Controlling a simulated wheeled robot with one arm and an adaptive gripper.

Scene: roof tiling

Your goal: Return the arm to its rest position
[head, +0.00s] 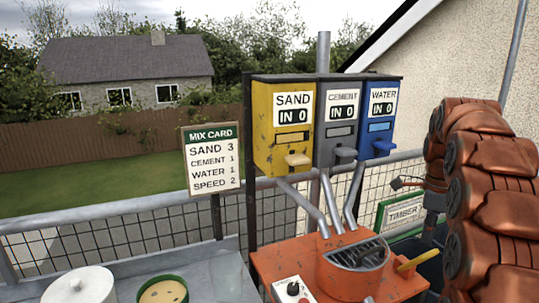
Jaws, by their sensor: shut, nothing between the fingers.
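My arm fills the right edge of the head view, its large copper-coloured links stacked one above another. My gripper (398,184) shows small beside the arm, pointing left, at the right of the dispensers. Its fingers are shut and nothing shows between them. It is apart from the blue water dispenser (379,118) and sits above the timber sign (404,212). Part of the wrist is hidden behind my arm links.
Yellow sand (284,140) and grey cement (337,132) dispensers, each reading IN 0, stand over an orange mixer (345,268) with a yellow lever (417,262). A mix card (212,160) stands left. A white lidded pot (80,287) and green tub (163,291) sit front left. A mesh railing (100,243) runs behind.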

